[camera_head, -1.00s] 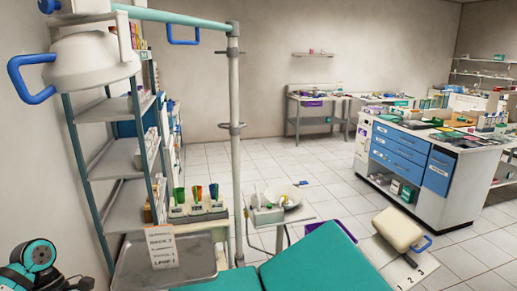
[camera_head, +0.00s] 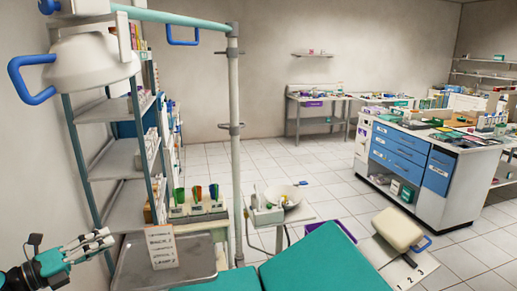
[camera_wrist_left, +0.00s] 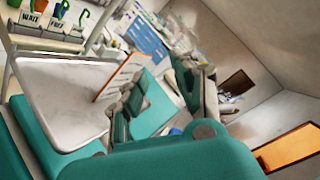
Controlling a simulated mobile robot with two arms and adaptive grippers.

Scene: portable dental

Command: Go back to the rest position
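My left gripper (camera_head: 108,238) is at the lower left of the head view, pointing right, beside the left rim of a grey metal tray (camera_head: 203,258). It looks empty. In the left wrist view its two dark fingers (camera_wrist_left: 165,108) stand apart, with nothing between them. My right gripper is in neither view.
A card (camera_head: 161,246) stands at the tray, near coloured tools in a holder (camera_head: 198,208). The teal chair (camera_head: 310,265) fills the bottom middle. A shelf rack (camera_head: 115,160) and pole (camera_head: 236,150) stand behind. Open tiled floor lies toward the blue-drawered counter (camera_head: 411,152).

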